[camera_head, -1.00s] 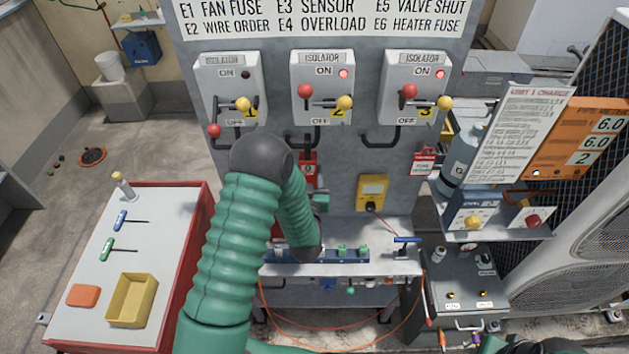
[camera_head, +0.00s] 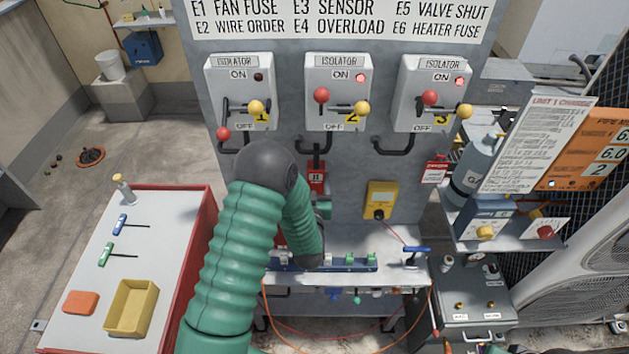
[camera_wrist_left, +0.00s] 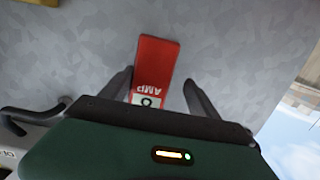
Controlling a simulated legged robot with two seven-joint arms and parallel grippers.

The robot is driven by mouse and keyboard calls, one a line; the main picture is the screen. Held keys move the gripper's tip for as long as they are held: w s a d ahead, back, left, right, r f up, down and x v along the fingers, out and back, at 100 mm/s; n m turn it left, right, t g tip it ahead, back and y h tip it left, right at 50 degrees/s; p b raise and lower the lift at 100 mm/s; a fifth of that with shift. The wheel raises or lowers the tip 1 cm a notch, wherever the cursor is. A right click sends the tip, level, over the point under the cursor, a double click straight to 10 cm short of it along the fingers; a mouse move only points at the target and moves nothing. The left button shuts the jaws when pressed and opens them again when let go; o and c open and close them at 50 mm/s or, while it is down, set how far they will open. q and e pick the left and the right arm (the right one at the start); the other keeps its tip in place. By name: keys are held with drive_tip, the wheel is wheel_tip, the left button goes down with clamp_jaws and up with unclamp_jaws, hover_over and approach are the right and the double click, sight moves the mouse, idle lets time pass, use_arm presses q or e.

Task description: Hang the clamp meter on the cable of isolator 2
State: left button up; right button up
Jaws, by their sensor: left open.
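The red clamp meter (camera_head: 316,178) is upright against the grey panel, right under the dark cable (camera_head: 319,148) of isolator 2 (camera_head: 337,92). It seems to hang there, but its jaw on the cable is too small to make out. In the left wrist view the clamp meter (camera_wrist_left: 156,68) appears upside down, with "AMP" and a display reading 0. My left gripper (camera_wrist_left: 158,88) is open, one finger on each side of it with gaps. In the head view my left gripper (camera_head: 321,200) is partly hidden behind my green arm. My right gripper is out of view.
Isolator 1 (camera_head: 240,92) and isolator 3 (camera_head: 435,92) flank it with their own cables. A yellow meter (camera_head: 381,199) is on the panel to the right. A bench (camera_head: 400,272) stands below; a red-sided table (camera_head: 165,230) with tools is at left.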

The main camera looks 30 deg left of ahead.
use_arm(q)
drive_tip(key=shift+w+a+f, duration=0.1)
drive_tip(key=shift+a+f, duration=0.05)
drive_tip(key=shift+a, duration=0.1)
drive_tip(key=shift+d, duration=0.4)
drive_tip(key=p+v, duration=0.3)
drive_tip(key=v, duration=1.3)
drive_tip(key=w+d+f+m+g+h+b, duration=0.3)
drive_tip(key=d+f+g+h+b, duration=0.2)
drive_tip(key=d+f+h+b, duration=0.25)
drive_tip(key=s+m+g+h+b, duration=0.1)
drive_tip(key=s+m+g+b, duration=0.1)
drive_tip(key=s+g, duration=0.5)
drive_tip(key=s+m, duration=0.1)
drive_tip(key=s, duration=0.4)
drive_tip(key=shift+s+d, duration=0.25)
drive_tip(key=shift+s, duration=0.05)
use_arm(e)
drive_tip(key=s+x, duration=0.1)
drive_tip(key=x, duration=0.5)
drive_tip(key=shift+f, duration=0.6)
